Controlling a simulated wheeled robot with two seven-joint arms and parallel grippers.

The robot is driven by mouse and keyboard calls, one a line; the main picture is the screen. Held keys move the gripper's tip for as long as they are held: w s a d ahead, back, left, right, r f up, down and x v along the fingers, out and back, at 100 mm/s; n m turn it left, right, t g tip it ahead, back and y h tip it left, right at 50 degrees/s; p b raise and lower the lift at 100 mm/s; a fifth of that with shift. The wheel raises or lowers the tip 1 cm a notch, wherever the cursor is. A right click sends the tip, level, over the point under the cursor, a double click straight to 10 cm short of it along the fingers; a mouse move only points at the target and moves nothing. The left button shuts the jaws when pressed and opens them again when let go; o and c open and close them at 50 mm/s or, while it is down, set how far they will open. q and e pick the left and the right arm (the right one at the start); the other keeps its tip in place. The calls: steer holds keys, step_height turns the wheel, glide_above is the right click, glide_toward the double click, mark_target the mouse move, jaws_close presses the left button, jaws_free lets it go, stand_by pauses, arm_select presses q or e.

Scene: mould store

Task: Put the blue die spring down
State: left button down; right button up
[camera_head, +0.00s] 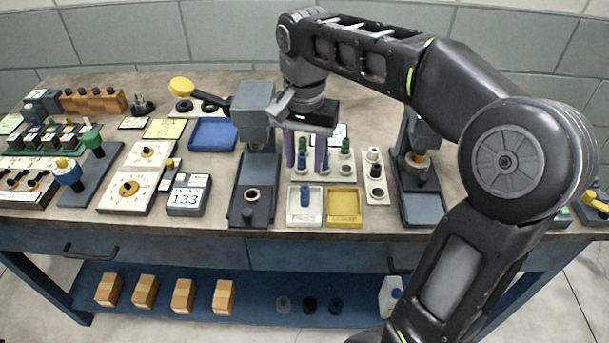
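My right gripper (305,168) hangs over the table with its two purple fingers pointing down and spread apart. They appear to hold nothing. A blue die spring (304,196) stands upright in the white tray (291,217), a little below the fingertips in the picture and apart from them. More blue and green springs stand on pegs of a pale rack (343,178) behind and between the fingers; the fingers partly hide them. My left gripper is not in view.
A yellow tray (344,219) adjoins the white tray on the right. A grey press (250,130) with a yellow-knobbed lever stands to the left, another press (424,206) to the right. A blue tray (212,135) lies further left. The table's front edge is close to the trays.

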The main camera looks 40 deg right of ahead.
step_height(320, 180, up, 3)
steer(key=shift+f+p, duration=0.1)
steer(key=shift+p, duration=1.1)
